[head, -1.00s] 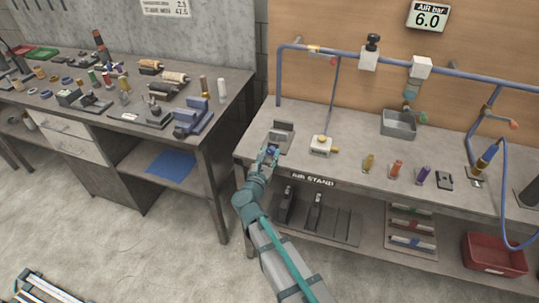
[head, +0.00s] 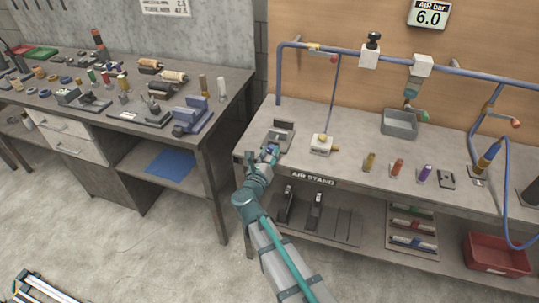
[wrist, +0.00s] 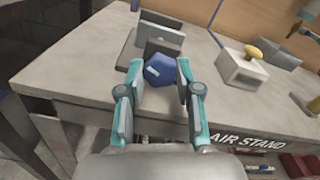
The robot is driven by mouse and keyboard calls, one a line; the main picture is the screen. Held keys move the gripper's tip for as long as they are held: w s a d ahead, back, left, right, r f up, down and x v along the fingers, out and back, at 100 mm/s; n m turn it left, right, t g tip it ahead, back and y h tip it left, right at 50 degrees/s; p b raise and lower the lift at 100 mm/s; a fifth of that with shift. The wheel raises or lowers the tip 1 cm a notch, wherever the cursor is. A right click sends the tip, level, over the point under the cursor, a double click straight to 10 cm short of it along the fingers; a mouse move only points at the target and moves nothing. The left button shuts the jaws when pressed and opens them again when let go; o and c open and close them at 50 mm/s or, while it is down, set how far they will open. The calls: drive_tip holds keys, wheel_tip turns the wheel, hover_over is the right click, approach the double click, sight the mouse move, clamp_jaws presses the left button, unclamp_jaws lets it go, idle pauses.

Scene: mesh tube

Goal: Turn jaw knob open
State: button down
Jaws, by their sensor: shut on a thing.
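The jaw knob, a blue faceted knob (wrist: 159,70) with a pale mark on its face, is in front of the grey jaw fixture (wrist: 160,31) in the wrist view. My gripper (wrist: 158,76) is around the knob, with one teal finger on each side, shut on it. In the head view my gripper (head: 269,153) is at the left front edge of the air stand bench, at the jaw fixture (head: 283,131). The knob is mostly hidden there by my fingers.
A white block with a yellow knob (wrist: 246,64) stands to the right of the fixture. The bench front edge, lettered AIR STAND (head: 313,179), is close below my gripper. A grey bin (head: 399,124) and several coloured fittings stand further right.

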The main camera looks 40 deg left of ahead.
drive_tip(key=shift+n, duration=1.6)
drive_tip(key=c, duration=0.8)
unclamp_jaws()
drive_tip(key=shift+m, duration=0.3)
